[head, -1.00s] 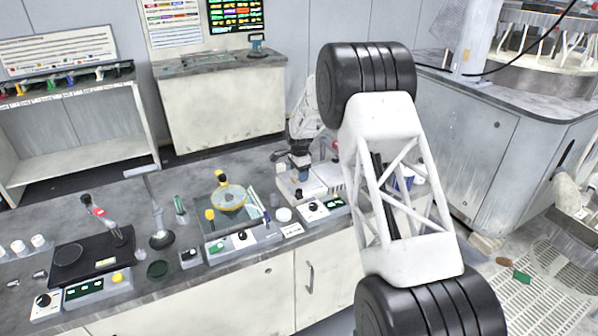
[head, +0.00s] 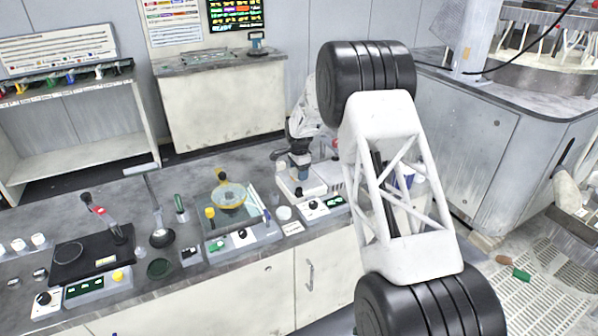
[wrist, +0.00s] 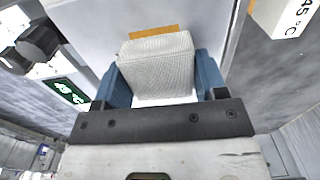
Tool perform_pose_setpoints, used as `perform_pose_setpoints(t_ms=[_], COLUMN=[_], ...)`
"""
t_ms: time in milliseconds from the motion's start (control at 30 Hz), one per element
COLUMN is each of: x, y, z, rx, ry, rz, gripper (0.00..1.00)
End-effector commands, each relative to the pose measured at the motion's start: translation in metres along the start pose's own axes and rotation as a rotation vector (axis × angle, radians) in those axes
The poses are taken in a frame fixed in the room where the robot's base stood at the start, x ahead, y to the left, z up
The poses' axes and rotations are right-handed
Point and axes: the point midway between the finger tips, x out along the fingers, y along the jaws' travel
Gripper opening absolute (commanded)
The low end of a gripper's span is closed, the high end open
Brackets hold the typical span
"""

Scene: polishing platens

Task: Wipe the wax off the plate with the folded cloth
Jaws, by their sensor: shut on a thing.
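My gripper (wrist: 163,85) has two blue fingers shut on the folded cloth (wrist: 158,62), a pale woven block, in the wrist view. The white plate (wrist: 110,25) lies beyond and under the cloth. An orange-amber strip (wrist: 153,32), which looks like wax, shows on it just past the cloth's far edge. In the head view my gripper (head: 300,161) is small, over the white plate (head: 313,188) on the bench. Whether the cloth touches the plate is hard to tell, and the surface under the cloth is hidden.
A control box with a green display (head: 334,201) stands at the plate's front; the display also shows in the wrist view (wrist: 68,90). A yellow round dish (head: 228,196) and a black-topped device (head: 82,258) stand left. A white "45°C" block (wrist: 285,20) is close at upper right.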

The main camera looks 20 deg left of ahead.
Motion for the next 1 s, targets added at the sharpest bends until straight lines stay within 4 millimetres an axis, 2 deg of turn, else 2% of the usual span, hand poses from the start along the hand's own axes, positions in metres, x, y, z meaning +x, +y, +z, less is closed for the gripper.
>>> perform_pose_setpoints(t_ms=[533,567,600,1000], x=[0.0049,0.0048,0.0048,0.0037], y=[0.0000,0.0000,0.0000,0.0000], z=[0.0000,0.0000,0.0000,0.0000], rx=[0.000,0.000,0.000,0.000], ry=[0.000,0.000,0.000,0.000], rz=[0.000,0.000,0.000,0.000], gripper=[0.46,0.67,0.73,0.74])
